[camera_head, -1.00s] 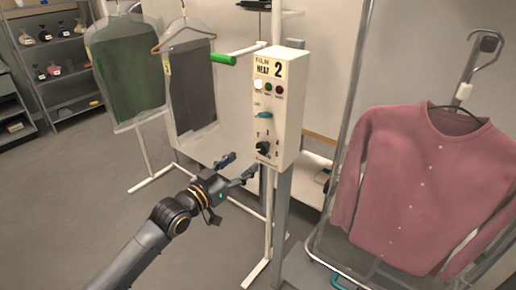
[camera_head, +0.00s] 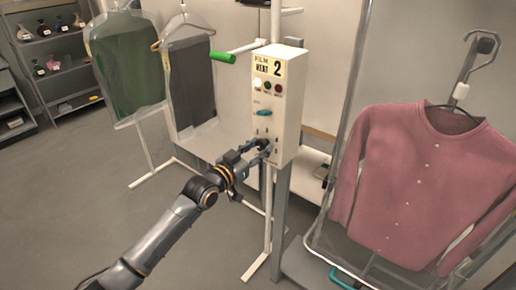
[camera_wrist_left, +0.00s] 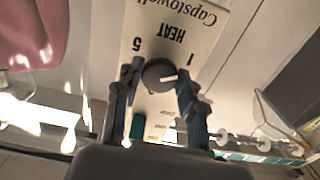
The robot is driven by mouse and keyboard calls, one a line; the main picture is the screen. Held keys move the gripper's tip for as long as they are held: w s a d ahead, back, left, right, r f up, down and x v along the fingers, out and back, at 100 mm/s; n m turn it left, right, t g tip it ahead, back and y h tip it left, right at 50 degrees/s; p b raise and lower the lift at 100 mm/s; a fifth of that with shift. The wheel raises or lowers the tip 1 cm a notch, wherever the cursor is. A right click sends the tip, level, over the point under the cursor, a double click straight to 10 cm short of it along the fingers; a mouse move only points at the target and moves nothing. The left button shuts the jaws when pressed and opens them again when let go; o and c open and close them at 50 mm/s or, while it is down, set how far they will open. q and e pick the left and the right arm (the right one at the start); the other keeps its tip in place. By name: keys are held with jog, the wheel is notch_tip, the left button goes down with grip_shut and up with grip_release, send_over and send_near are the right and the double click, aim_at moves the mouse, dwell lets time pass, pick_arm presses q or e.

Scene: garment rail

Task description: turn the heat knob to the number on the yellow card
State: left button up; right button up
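The white control box (camera_head: 276,105) hangs on a post in the head view. The dark heat knob (camera_wrist_left: 159,75) is in the wrist view, upside down, between the words HEAT and the box's lower markings. Its white pointer mark points right, below the printed 1; the 5 is on the left. My left gripper (camera_head: 261,149) is at the knob in the head view and partly hides it. In the wrist view its open fingers (camera_wrist_left: 160,80) straddle the knob, with small gaps seeming to show. My right gripper is not in view.
Lamps and a teal switch (camera_head: 265,113) are above the knob. A green-ended bar (camera_head: 223,57) sticks out left of the box. A pink cardigan (camera_head: 425,185) hangs at right, bagged garments (camera_head: 190,85) at left. The floor at left is clear.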

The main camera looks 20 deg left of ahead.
pick_arm(q)
jog(key=c, duration=0.5)
jog(key=shift+o, duration=0.2)
jog(key=shift+m, duration=0.4)
jog(key=m, duration=1)
jog(key=shift+m, duration=0.4)
jog(key=o, duration=1.2)
jog(key=shift+c, duration=0.2)
